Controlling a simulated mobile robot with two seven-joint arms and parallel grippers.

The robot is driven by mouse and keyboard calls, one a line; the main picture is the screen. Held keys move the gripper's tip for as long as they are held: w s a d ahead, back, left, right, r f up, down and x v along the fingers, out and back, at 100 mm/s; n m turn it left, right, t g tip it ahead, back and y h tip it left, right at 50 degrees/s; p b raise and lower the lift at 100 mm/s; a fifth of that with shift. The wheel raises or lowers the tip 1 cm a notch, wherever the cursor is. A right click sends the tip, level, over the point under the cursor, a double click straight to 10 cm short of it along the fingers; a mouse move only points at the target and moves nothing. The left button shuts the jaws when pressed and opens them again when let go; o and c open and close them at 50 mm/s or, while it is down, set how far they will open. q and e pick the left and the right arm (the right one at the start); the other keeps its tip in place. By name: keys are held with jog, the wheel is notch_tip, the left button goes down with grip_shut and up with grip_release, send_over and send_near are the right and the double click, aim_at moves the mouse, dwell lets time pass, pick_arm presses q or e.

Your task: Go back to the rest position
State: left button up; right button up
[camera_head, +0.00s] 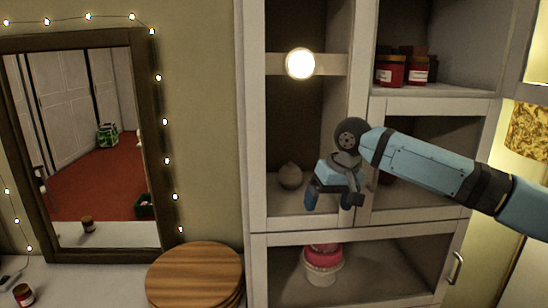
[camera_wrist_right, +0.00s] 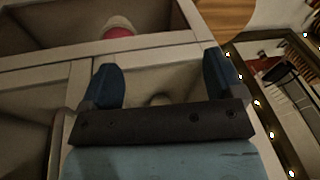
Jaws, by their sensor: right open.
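My right gripper (camera_head: 332,200) is in front of the middle left compartment of the white cabinet (camera_head: 256,150), with its fingers pointing down. It is open, and I see nothing between its fingers. My right arm comes in from the right and hides part of the right compartments. My left gripper is not in view.
A round grey vase (camera_head: 290,176) stands in the middle compartment. Red jars (camera_head: 391,71) stand on the upper right shelf. A red and white container (camera_head: 322,262) is in the bottom compartment. Stacked wooden discs (camera_head: 195,274) lie on the white tabletop (camera_head: 95,285), below a framed mirror (camera_head: 150,150).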

jog(key=s+a+f+n+t+y, duration=0.15)
jog(key=s+a+f, duration=0.25)
jog(key=f, duration=0.5)
jog(key=s+a+f+t+y, duration=0.1)
jog(key=s+a+f+y, duration=0.25)
jog(key=f, duration=0.55)
jog(key=s+a+f+t+y, duration=0.1)
jog(key=s+a+f, duration=0.3)
jog(key=f, duration=0.5)
jog(key=s+d+f+m+t+h, duration=0.1)
jog(key=s+d+f+t+h, duration=0.1)
jog(key=s+d+f, duration=0.6)
jog(key=s+d+f+m+t+h, duration=0.1)
jog(key=s+d+f+t+h, duration=0.2)
jog(key=s+d+f, duration=0.6)
jog(key=s+d, duration=0.2)
jog(key=s, duration=0.6)
jog(key=shift+d+f+t+h, duration=0.2)
jog(key=shift+d+t+h, duration=0.1)
jog(key=shift+t, duration=0.05)
